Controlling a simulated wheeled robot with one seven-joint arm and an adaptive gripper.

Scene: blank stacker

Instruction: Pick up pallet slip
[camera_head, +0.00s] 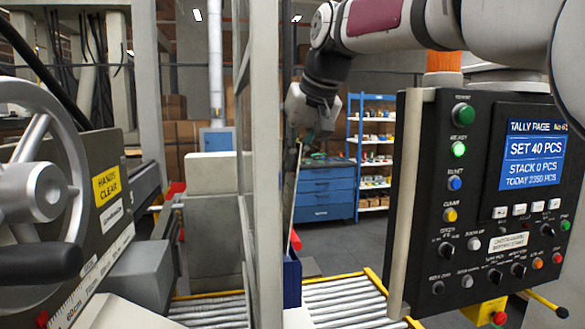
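My gripper (303,132) hangs from my arm in the middle of the view, fingers pointing down, partly hidden by the pale upright post. Below its fingers is a thin white edge, perhaps the pallet slip (296,190) seen edge-on. This edge runs down towards a narrow blue holder (292,281) behind the post. The top of the edge is close to the fingertips; I cannot tell whether they touch it. The fingers are small and dark here, so their opening cannot be made out.
A black control panel (474,215) with a screen and buttons fills the right. The pale post (267,170) stands before my gripper. A roller conveyor (345,300) lies below. A handwheel (40,190) is at left. A blue tool cabinet (327,192) and shelves (374,150) stand behind.

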